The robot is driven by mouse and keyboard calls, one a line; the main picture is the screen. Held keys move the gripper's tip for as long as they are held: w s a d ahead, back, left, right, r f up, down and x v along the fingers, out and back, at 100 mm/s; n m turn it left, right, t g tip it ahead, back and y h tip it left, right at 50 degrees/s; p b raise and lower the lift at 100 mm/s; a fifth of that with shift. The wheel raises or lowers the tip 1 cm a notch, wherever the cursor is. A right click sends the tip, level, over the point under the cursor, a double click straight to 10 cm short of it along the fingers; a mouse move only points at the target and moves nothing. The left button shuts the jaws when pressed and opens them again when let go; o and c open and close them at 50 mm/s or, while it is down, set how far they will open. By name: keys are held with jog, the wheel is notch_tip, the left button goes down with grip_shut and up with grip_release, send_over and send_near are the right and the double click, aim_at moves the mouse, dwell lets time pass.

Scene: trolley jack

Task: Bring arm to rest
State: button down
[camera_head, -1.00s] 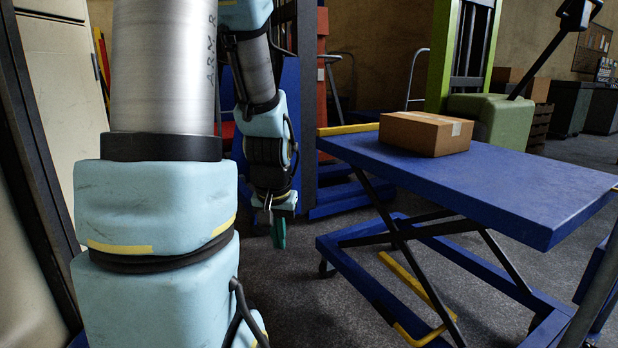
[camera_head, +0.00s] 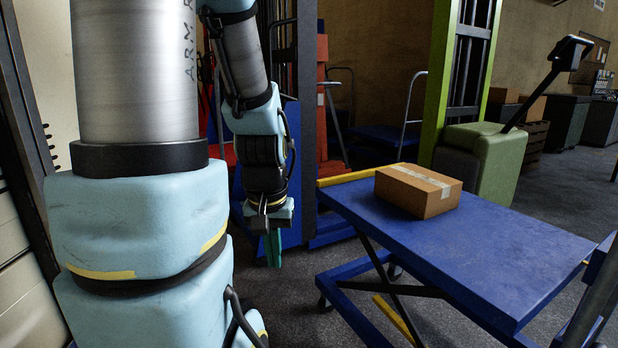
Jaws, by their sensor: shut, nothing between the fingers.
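My arm hangs down in the left half of the head view, with light blue covers and silver links. My gripper (camera_head: 273,249) points downward at the arm's end, with green fingers close together and nothing between them. It is left of the blue lift table (camera_head: 490,270), apart from it, above the dark floor. The far side of the fingers is hidden.
A cardboard box (camera_head: 415,192) sits on the lift table near its yellow back edge. A green-masted stacker (camera_head: 490,160) stands behind it. A blue and red rack (camera_head: 308,130) stands behind my arm. Grey floor (camera_head: 565,200) is open at the right.

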notch_tip(320, 180, up, 17)
jog(key=p, duration=1.4)
jog(key=shift+d, duration=0.1)
